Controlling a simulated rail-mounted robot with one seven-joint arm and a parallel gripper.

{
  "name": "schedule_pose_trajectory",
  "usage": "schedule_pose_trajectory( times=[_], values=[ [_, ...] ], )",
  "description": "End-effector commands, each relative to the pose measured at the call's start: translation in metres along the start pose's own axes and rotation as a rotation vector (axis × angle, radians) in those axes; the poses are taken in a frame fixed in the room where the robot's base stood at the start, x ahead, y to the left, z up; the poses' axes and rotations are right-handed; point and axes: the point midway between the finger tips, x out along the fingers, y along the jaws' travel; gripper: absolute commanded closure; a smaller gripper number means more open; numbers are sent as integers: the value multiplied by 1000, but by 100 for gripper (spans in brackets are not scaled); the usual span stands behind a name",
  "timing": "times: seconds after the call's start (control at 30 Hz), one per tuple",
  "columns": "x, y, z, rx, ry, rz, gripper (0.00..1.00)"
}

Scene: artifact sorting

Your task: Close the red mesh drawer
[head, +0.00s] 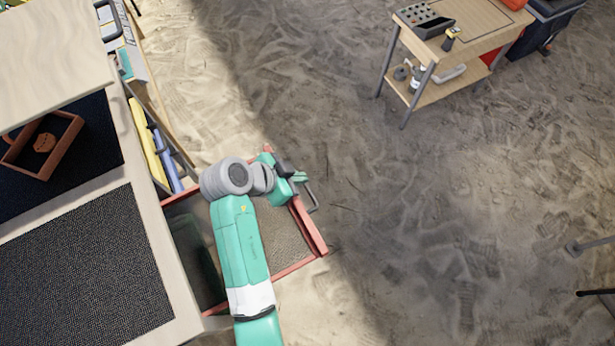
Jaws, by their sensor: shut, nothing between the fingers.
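The red mesh drawer (311,229) stands pulled out from the right side of the pale cabinet at the lower left. Its red front panel faces right and carries a grey handle (312,197). The mesh floor (285,238) shows to the right of my green arm, and the arm hides part of the drawer. My gripper (301,177) is shut and empty at the upper part of the drawer front, close to the handle. I cannot tell whether it touches the handle or the panel.
Yellow and blue rolls (164,160) stand beside the cabinet above the drawer. A wooden cart (470,38) stands at the upper right. The sandy floor between is clear.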

Motion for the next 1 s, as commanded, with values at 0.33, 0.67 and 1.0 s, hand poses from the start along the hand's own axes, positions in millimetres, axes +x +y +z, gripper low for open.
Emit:
schedule_pose_trajectory(
  times=[0.33,0.67,1.0],
  values=[
    [43,0,-1,2,-2,0,100],
    [94,-2,8,-4,-2,-7,100],
    [77,-1,32,0,-2,-6,100]
  ],
)
